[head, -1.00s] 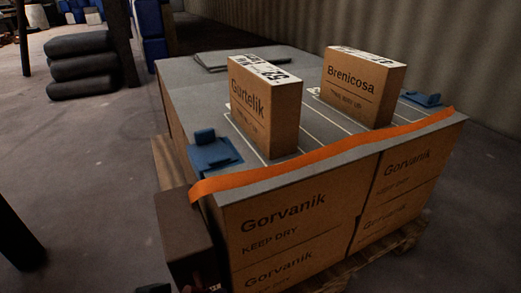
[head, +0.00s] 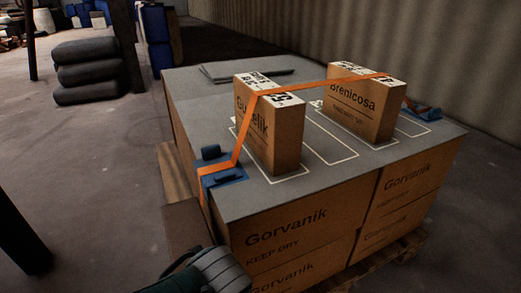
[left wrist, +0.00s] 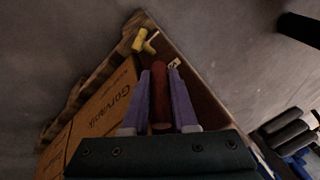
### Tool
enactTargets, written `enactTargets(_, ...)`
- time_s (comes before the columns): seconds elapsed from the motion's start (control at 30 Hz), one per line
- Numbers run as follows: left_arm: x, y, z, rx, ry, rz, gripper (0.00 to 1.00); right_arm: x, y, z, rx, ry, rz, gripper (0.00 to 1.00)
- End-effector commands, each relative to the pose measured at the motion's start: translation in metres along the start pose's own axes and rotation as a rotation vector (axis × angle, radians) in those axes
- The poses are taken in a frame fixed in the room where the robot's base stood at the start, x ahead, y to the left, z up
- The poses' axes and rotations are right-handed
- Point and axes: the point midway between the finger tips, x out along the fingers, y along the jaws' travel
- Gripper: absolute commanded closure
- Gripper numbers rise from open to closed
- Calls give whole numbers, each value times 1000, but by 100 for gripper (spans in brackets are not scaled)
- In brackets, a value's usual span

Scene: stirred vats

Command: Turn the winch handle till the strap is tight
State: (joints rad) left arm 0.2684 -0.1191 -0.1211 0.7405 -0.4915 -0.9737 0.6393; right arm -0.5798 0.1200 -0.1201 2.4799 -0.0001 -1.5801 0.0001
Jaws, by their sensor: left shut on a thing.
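The orange strap (head: 236,140) rises from the blue bracket (head: 228,175) at the left edge of the grey top, crosses both cartons and goes down to the blue bracket at the right (head: 428,113). It looks straight between the cartons. The Gurtelik carton (head: 268,140) and the Brenicosa carton (head: 358,112) stand upright. In the left wrist view my left gripper (left wrist: 160,75) is shut on the red winch handle (left wrist: 160,100), with a purple finger on each side. The rest of the winch is mostly hidden. My right gripper is not in view.
The stack of Gorvanik boxes (head: 290,240) stands on a wooden pallet (head: 412,246). A flat grey sheet (head: 235,74) lies at the back of the top. Dark sacks (head: 88,72) are piled at the far left. The floor (head: 100,170) between is clear.

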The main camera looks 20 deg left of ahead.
Motion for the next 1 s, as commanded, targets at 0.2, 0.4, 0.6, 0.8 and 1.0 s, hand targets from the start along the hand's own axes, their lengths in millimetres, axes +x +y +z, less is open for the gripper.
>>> enactTargets(0.2, 5, 1, 0, 43, -67, -95, 100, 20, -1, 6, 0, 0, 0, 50)
enactTargets(0.4, 3, 0, 1, 66, -105, -148, 100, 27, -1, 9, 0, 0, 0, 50)
enactTargets(0.6, 3, -1, 2, 74, -121, -169, 100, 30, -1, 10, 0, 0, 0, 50)
enactTargets(0.8, 2, -2, 2, 75, -124, -172, 100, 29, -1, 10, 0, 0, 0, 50)
enactTargets(1.0, 2, -2, 2, 75, -123, -172, 73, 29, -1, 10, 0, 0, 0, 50)
